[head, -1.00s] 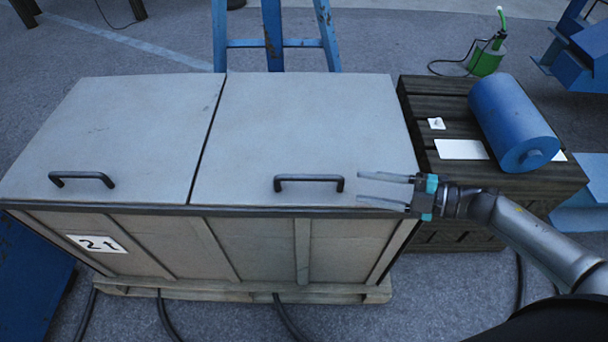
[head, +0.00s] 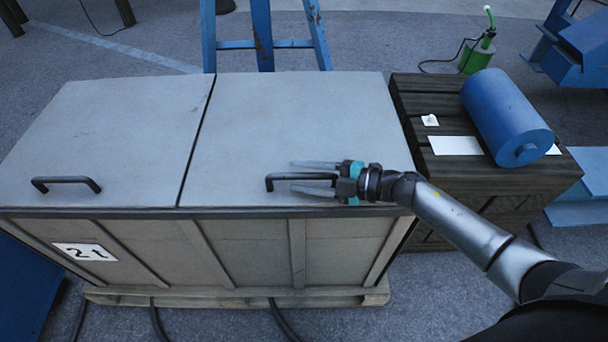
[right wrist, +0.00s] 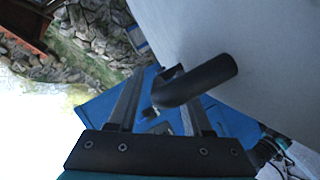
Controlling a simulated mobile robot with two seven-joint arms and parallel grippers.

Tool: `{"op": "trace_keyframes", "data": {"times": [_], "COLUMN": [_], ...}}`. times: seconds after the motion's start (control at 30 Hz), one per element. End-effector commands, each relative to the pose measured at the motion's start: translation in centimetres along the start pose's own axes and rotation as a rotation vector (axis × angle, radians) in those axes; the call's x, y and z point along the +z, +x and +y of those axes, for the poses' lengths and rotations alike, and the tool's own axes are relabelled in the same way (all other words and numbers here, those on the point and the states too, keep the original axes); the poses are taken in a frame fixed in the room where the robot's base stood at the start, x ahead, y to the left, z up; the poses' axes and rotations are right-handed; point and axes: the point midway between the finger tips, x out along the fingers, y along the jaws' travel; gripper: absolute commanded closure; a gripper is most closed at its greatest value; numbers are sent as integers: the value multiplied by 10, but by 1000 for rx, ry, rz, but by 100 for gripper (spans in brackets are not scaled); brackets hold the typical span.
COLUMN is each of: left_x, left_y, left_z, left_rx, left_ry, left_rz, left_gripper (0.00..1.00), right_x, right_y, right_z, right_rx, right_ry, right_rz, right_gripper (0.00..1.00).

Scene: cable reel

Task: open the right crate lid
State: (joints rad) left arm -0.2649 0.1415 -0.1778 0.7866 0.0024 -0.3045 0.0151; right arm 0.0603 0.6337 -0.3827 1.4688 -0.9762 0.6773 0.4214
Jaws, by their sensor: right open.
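The right crate lid (head: 290,120) is a flat grey panel and lies closed on the crate (head: 260,250). Its black bar handle (head: 285,177) sits near the front edge. My right gripper (head: 292,178) is open, pointing left, with one finger on the far side of the handle and one on the near side in the head view. In the right wrist view the dark handle (right wrist: 205,82) shows between the open fingers (right wrist: 160,105). I cannot tell whether they touch it. My left gripper is not in view.
The left lid (head: 110,135) with its own handle (head: 66,182) lies closed beside it. A dark slatted crate (head: 415,100) with a blue cylinder (head: 505,115) stands at the right. A blue ladder (head: 262,35) stands behind.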

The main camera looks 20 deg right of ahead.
Motion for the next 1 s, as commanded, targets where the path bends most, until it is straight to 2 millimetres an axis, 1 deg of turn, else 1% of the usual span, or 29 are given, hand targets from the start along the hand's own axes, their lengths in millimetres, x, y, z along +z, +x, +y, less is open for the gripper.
{"op": "trace_keyframes", "data": {"times": [0.07, 0.5, 1.0], "left_x": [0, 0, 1], "left_y": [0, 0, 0], "left_z": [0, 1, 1], "left_rx": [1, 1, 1], "left_ry": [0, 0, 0], "left_rz": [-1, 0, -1], "left_gripper": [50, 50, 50], "right_x": [0, 0, 0], "right_y": [0, 0, -1], "right_z": [0, 0, 0], "right_rx": [0, 0, 0], "right_ry": [0, 1, 0], "right_rz": [0, 0, 0], "right_gripper": [50, 100, 100]}}
